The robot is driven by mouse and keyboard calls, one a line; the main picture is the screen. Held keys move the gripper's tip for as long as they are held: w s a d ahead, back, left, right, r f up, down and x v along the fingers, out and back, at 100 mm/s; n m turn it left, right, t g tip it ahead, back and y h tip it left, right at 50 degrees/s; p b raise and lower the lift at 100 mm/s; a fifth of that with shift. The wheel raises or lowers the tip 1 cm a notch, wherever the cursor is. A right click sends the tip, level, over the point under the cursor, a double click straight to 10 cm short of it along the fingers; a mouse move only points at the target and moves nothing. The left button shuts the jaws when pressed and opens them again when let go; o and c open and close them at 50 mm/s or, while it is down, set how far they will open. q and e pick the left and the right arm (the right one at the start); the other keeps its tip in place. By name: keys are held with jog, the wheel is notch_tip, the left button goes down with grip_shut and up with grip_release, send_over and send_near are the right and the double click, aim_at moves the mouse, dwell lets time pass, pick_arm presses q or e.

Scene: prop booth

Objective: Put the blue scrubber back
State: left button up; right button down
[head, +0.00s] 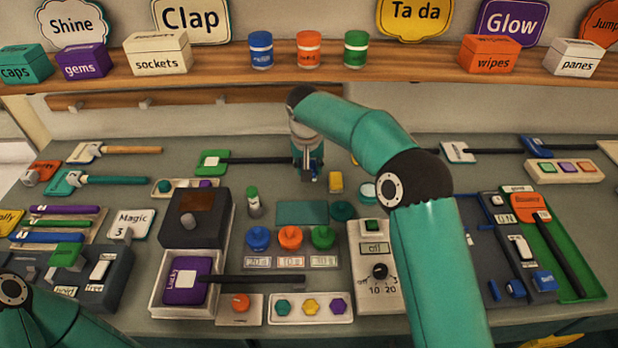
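No label marks a scrubber, so I cannot tell for certain which blue thing it is. A blue flat-headed piece with a dark handle (537,146) lies at the back right. A small blue block (543,281) sits at the front right, by the dark blue tray (478,235). My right gripper (309,178) points down over the back middle of the table, by the end of the green paddle's dark handle (260,160). Its fingers are small and dark, and their opening cannot be made out. My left arm shows only at the bottom left corner; its gripper is out of view.
Blue, orange and green knobs (290,238) stand mid-table. A purple Lucky paddle (185,281) lies in a white tray at the front. An orange-headed paddle (531,207) rests on a green tray (590,282). A dial box (370,295) stands beside my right arm. Boxes line the shelf (220,78).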

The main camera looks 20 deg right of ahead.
jog(key=shift+s+a+x, duration=0.1)
jog(key=shift+s+x, duration=0.1)
jog(key=shift+x, duration=0.8)
jog(key=shift+s+a+x, duration=0.1)
jog(key=shift+s+x, duration=0.1)
jog(key=shift+x, duration=0.8)
jog(key=shift+f, duration=0.1)
jog(key=shift+f, duration=0.15)
jog(key=c, duration=0.7)
grip_release()
jog(key=shift+c, duration=0.2)
jog(key=v, duration=1.2)
jog(key=shift+b, duration=0.35)
jog(key=shift+s, duration=0.15)
